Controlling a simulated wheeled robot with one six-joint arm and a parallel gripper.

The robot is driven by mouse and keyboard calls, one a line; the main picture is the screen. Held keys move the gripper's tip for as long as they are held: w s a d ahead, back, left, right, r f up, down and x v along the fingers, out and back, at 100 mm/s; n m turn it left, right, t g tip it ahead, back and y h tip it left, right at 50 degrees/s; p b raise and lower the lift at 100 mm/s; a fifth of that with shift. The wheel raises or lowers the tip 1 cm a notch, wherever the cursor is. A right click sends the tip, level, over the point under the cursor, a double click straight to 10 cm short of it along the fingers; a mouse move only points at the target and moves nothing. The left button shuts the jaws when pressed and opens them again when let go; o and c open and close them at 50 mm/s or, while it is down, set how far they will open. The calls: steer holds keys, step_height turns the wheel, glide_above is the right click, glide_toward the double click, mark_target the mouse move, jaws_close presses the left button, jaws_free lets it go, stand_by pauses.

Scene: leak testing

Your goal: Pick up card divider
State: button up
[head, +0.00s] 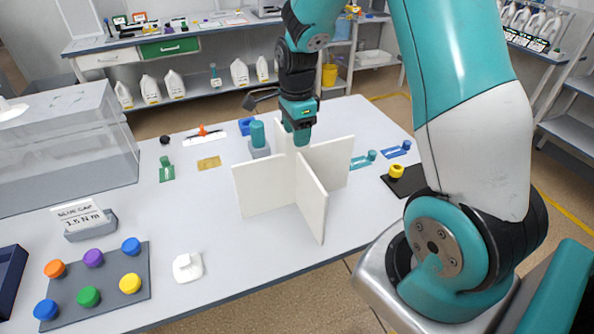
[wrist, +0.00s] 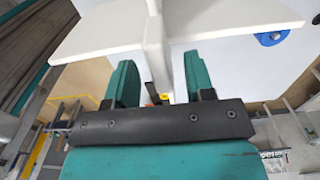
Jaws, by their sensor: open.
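The card divider (head: 268,187) is a white, cross-shaped set of upright panels standing on the white table. My gripper (head: 302,138) points down over its centre, at about the top edge of the panels in the head view. In the wrist view, my gripper (wrist: 160,66) has its two teal fingers apart. One white panel of the divider (wrist: 153,32) lies in line with the gap between them, and other panels spread to both sides beyond. I cannot tell whether the fingers touch it.
A grey block with a teal cylinder (head: 258,137) stands close behind the divider. Coloured caps on a grey tray (head: 125,291), a white cap-like item (head: 187,267) and a clear tank (head: 70,150) are to the left. A black pad with a yellow piece (head: 397,172) lies right.

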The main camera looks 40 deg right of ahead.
steer(key=shift+f, duration=1.05)
jaws_close()
